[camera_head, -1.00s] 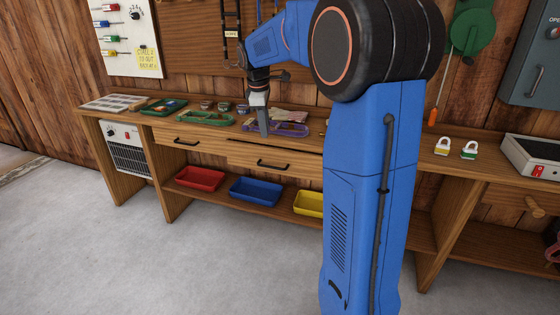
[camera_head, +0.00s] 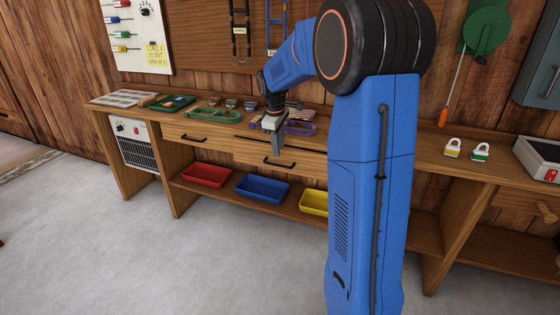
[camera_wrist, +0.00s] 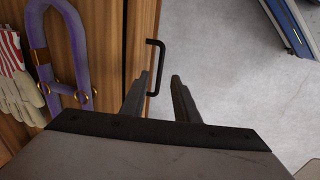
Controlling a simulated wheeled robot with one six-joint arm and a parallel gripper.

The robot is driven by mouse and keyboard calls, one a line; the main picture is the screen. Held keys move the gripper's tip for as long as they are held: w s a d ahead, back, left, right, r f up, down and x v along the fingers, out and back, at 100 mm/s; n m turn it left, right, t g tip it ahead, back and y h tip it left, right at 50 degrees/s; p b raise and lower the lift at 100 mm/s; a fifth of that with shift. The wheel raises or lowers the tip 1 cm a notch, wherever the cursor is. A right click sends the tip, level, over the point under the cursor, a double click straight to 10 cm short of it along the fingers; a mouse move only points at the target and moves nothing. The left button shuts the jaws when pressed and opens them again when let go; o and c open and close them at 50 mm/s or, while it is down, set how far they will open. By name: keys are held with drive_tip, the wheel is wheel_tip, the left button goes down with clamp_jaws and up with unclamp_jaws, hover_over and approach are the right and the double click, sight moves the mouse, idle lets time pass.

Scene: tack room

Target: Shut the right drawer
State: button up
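The right drawer (camera_head: 300,166) is a wooden front under the bench top with a black bar handle (camera_head: 279,163). A narrow dark gap shows along its top edge, so it appears slightly out. My gripper (camera_head: 277,146) points down just in front of this drawer, close above the handle. In the wrist view, the gripper (camera_wrist: 161,78) has its two fingers apart with nothing held between them. The handle (camera_wrist: 154,68) shows just beyond the left fingertip; I cannot tell whether they touch. The drawer's inside is not visible.
The left drawer (camera_head: 205,145) sits beside it. Red (camera_head: 206,175), blue (camera_head: 262,188) and yellow (camera_head: 314,203) trays stand on the lower shelf. A purple shackle (camera_wrist: 68,45) and gloves (camera_wrist: 15,80) lie on the bench top. The floor in front is clear.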

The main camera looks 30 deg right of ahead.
sight(280, 166)
drive_tip(key=f, duration=0.4)
drive_tip(key=d+f, duration=0.1)
drive_tip(key=f, duration=0.2)
drive_tip(key=shift+w, duration=0.35)
clamp_jaws()
